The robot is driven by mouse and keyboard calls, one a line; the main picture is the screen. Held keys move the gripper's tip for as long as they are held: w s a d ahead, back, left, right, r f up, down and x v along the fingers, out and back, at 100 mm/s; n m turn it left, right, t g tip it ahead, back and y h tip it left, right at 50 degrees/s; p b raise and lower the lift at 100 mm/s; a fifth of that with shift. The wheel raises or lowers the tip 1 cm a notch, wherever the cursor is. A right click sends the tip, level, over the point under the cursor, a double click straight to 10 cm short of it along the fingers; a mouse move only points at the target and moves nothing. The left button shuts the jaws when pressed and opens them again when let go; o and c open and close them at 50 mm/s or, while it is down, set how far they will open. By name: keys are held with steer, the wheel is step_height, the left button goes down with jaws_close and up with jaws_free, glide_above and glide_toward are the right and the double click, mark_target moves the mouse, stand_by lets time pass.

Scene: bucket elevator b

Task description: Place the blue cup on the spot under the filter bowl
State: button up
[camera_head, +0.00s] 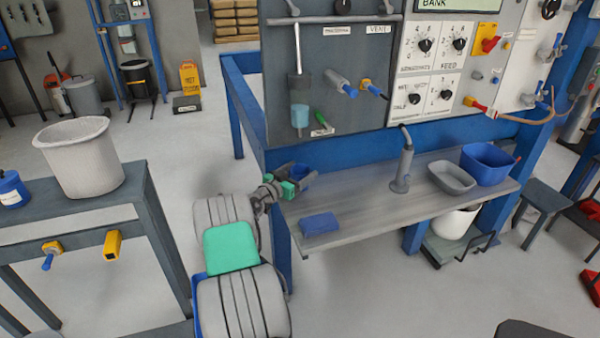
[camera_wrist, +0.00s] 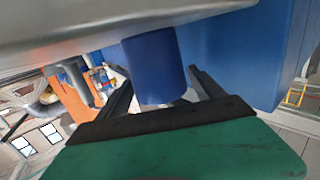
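The blue cup (camera_wrist: 155,65) is between the two dark fingers of my gripper (camera_wrist: 162,80) in the wrist view, with a finger against each side. In the head view, my gripper (camera_head: 290,178) and the cup (camera_head: 300,171) are at the left end of the grey shelf (camera_head: 365,192). The gripper looks shut on the cup. I cannot tell whether the cup touches the shelf. The clear filter bowl (camera_head: 300,116), with light blue liquid, hangs on the panel above the cup. The spot under it is not clearly visible; the gripper and cup partly cover that area.
A flat blue block (camera_head: 319,224) lies on the shelf just in front of the gripper. A grey spout (camera_head: 403,168), a grey tray (camera_head: 452,177) and a blue bin (camera_head: 488,163) stand farther right. The middle of the shelf is clear. A blue frame post (camera_head: 280,235) is near my arm.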

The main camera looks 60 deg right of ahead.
steer(key=shift+o, duration=0.6)
steer(key=shift+r, duration=0.1)
steer(key=w+a+n+t+y, duration=0.2)
steer(key=w+a+y, duration=0.15)
steer(key=a, duration=0.75)
steer(key=w+a+r+n+t+y+b, duration=0.1)
steer(key=w+a+n+t+y, duration=0.3)
steer(key=a, duration=0.7)
steer(key=w+a+n+y, duration=0.1)
steer(key=w+a, duration=0.4)
steer(key=a, duration=0.7)
steer(key=s+a+n+t+y, duration=0.1)
steer(key=s+a+n+y, duration=0.15)
steer(key=a, duration=0.75)
steer(key=s+a+n+y, duration=0.1)
steer(key=a+n+y, duration=0.25)
steer(key=a, duration=0.55)
steer(key=s+a+n+g+y, duration=0.1)
steer(key=s+a+n+y, duration=0.1)
steer(key=s+a+n, duration=0.5)
steer(key=s+a, duration=0.2)
steer(key=a, duration=0.4)
steer(key=shift+s+a+f+n+y, duration=0.2)
steer(key=shift+s+f+n+y, duration=0.1)
steer(key=shift+s+f+y, duration=0.1)
